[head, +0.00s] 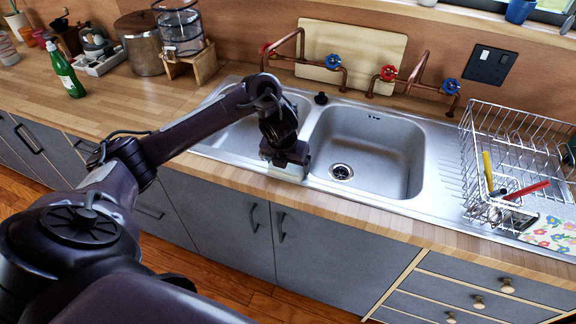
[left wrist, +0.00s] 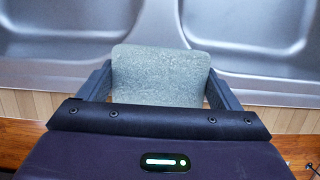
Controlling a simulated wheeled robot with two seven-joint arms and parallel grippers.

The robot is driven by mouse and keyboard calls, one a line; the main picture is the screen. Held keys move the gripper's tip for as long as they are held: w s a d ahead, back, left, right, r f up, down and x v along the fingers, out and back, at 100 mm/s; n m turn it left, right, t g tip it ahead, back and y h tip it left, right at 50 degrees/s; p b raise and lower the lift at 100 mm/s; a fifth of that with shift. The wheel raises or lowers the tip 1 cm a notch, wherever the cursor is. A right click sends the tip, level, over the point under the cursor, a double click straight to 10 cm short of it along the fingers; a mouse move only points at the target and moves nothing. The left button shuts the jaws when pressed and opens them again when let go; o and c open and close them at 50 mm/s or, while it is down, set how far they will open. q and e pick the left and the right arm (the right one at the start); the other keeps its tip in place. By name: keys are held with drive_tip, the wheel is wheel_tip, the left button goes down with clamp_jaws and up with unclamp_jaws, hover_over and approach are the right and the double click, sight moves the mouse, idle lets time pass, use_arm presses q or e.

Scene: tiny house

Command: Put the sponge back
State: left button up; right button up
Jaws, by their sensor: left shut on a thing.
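My left gripper (head: 287,168) is above the front edge of the double sink (head: 368,150), between the two basins. In the left wrist view its two fingers (left wrist: 160,88) are shut on a grey-green sponge (left wrist: 160,72), with one finger at each side. The sponge sticks out past the fingertips, over the steel sink. In the head view the gripper hides most of the sponge, and only a pale edge shows below it. I cannot tell whether the sponge touches the sink rim. My right gripper is not in view.
A wire dish rack (head: 520,150) with utensils stands right of the sink. Copper taps (head: 390,80) and a cutting board (head: 350,50) are behind it. A green bottle (head: 64,70) and a metal pot (head: 141,45) stand left.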

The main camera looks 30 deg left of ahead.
sight(284, 171)
use_arm(q)
drive_tip(key=o, duration=0.9)
drive_tip(key=p+v, duration=0.6)
drive_tip(key=v, duration=0.6)
drive_tip(key=shift+r, duration=0.1)
